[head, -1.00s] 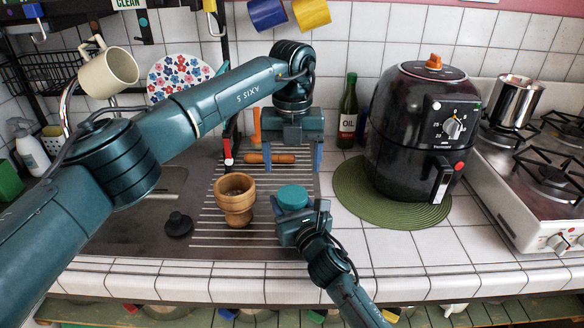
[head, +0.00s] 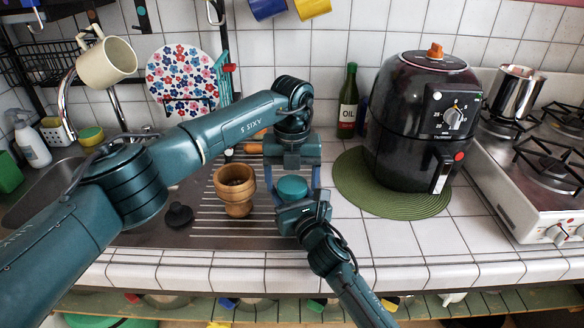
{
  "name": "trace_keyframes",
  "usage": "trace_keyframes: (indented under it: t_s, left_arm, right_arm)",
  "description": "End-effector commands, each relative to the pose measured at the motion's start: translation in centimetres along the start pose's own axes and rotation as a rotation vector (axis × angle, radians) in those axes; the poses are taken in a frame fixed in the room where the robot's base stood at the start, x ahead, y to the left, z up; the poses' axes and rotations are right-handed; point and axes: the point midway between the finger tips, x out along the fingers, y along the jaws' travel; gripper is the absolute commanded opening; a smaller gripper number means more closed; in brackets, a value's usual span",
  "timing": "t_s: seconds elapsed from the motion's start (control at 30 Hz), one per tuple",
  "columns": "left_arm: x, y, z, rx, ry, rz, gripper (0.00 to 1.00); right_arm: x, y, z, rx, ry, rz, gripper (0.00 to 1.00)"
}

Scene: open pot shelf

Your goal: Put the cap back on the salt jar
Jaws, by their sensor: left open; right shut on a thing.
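A round teal piece (head: 292,187) that looks like the cap is in my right gripper (head: 302,208), which is shut on it. What lies beneath the teal top is hidden by that gripper, so I cannot tell whether a jar is under it. My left gripper (head: 292,178) is open just above it, with one finger on each side of the teal piece. An open wooden pot (head: 236,196) with a dark inside stands upright on the ribbed drainboard, left of both grippers. I cannot tell whether it is the salt jar.
A black plug-like piece (head: 178,215) lies left of the pot. A black air fryer (head: 415,130) stands on a green mat (head: 390,203) to the right, with an oil bottle (head: 348,105) behind. The stove (head: 535,200) is far right. White tiles in front are clear.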

Motion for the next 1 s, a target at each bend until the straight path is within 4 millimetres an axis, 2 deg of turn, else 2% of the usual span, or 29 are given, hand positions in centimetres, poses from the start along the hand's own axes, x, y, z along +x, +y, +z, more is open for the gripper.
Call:
trace_keyframes:
  t_s: [0.3,0.83,1.0]
  left_arm:
    - [0.17,-0.02,0.01,0.001,-0.001,0.0,0.76]
    - [0.14,0.0,0.02,0.0,-0.001,0.0,0.32]
    - [0.13,0.03,0.05,0.094,-0.002,0.001,0.31]
  right_arm:
    - [0.02,0.01,0.08,0.0,-0.002,0.0,0.0]
    - [0.02,0.0,0.08,0.0,-0.002,0.0,0.0]
    - [0.02,-0.01,0.08,0.0,-0.002,0.0,0.0]
